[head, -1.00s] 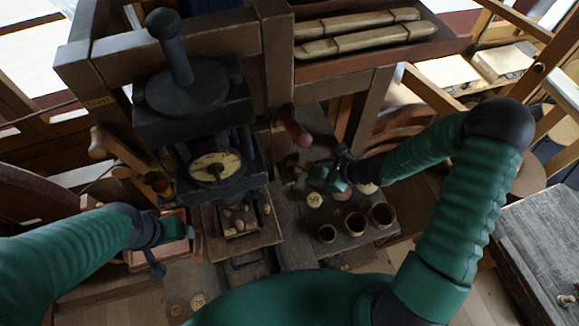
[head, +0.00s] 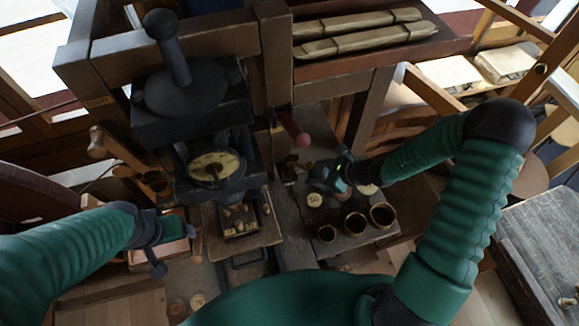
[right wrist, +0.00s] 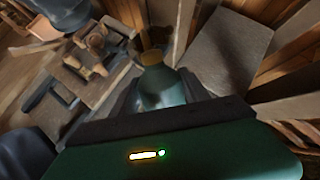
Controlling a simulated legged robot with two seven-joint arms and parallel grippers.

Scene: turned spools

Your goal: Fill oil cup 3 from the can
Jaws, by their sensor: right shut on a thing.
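My right gripper (head: 328,176) is shut on a teal can-like thing, which I take for the oil can, over the bench at the right. In the right wrist view this can (right wrist: 163,90) sits between the dark fingers, with a brass-coloured top (right wrist: 152,58). In the head view the hand largely hides it. Three brass-rimmed cups of rising size, small (head: 327,234), middle (head: 355,223) and large (head: 382,214), stand below and right of the gripper. I cannot tell which, if any, is oil cup 3. My left gripper (head: 167,250) is by a small box; its jaws are unclear.
A black press with a dial (head: 214,168) stands left of centre, with a small tray (head: 238,232) below it. A red-handled lever (head: 292,127) projects just behind my right gripper. A pale disc (head: 314,200) lies beside the cups. A grey-topped table (head: 550,240) stands far right.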

